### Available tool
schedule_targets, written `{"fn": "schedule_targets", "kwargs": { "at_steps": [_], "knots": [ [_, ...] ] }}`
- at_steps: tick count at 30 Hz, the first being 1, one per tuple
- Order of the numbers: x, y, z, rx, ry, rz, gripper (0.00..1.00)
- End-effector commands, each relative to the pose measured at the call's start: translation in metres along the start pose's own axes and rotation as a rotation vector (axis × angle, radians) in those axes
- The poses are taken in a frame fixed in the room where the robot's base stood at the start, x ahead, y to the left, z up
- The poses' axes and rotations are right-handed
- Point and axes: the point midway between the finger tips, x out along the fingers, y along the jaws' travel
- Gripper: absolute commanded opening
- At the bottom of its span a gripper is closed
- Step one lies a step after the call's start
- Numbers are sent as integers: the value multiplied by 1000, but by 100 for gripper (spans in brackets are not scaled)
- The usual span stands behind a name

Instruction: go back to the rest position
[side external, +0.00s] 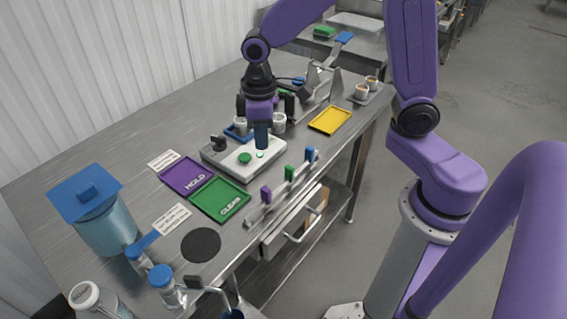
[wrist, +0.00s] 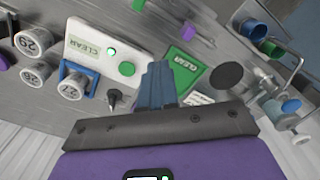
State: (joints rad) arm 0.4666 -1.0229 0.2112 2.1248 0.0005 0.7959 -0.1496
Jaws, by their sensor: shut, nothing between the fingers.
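My gripper (side external: 261,140) is shut and empty, with its fingers pointing down above the white control box on the table. In the wrist view the shut blue-grey fingers (wrist: 157,72) stand in front of the box and the green tray. In the wrist view the box (wrist: 90,50) carries a CLEAR label. I cannot tell whether my fingertips touch the box.
A purple HOLD tray (side external: 185,175) and green CLEAR tray (side external: 219,199) lie left of the box. Numbered cups (wrist: 72,88) stand close by. A rail (side external: 283,190) with coloured blocks runs along the front edge. A yellow tray (side external: 330,120) lies at right; a blue-lidded container (side external: 108,230) stands at left.

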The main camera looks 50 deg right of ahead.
Motion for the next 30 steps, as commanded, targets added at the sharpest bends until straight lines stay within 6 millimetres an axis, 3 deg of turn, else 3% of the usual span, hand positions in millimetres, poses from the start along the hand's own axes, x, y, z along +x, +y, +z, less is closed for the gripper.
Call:
{"fn": "schedule_targets", "kwargs": {
  "at_steps": [9, 19, 24, 30],
  "knots": [
    [-27, -59, 76, -173, 13, -3, 0],
    [-39, -95, 161, -336, 20, -8, 0],
    [-40, -101, 185, -381, 21, -10, 0],
    [-39, -102, 191, -393, 20, -10, 0]
  ]
}}
